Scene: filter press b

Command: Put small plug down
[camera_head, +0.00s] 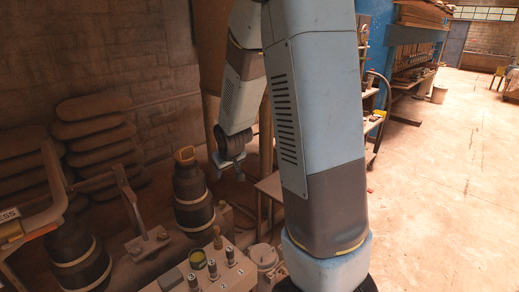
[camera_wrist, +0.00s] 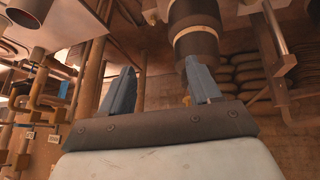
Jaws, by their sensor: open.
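My gripper (camera_wrist: 160,88) is open in the wrist view, its two blue-grey fingers well apart with nothing visible between them. In the head view my gripper (camera_head: 229,169) hangs beside the top of a dark banded cylinder (camera_head: 193,200), to its right. I cannot surely pick out the small plug. Several small upright fittings stand on a pale block below the gripper in the head view, among them a brownish one (camera_head: 217,239) and a yellow-green round one (camera_head: 197,258). Which of these, if any, is the plug is too small to tell.
The pale block (camera_head: 240,275) stands at the bottom of the head view. A metal lever (camera_head: 130,205) and another dark cylinder (camera_head: 78,256) are to its left. Stacked sacks (camera_head: 100,130) line the wall. The floor (camera_head: 450,180) at right is clear.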

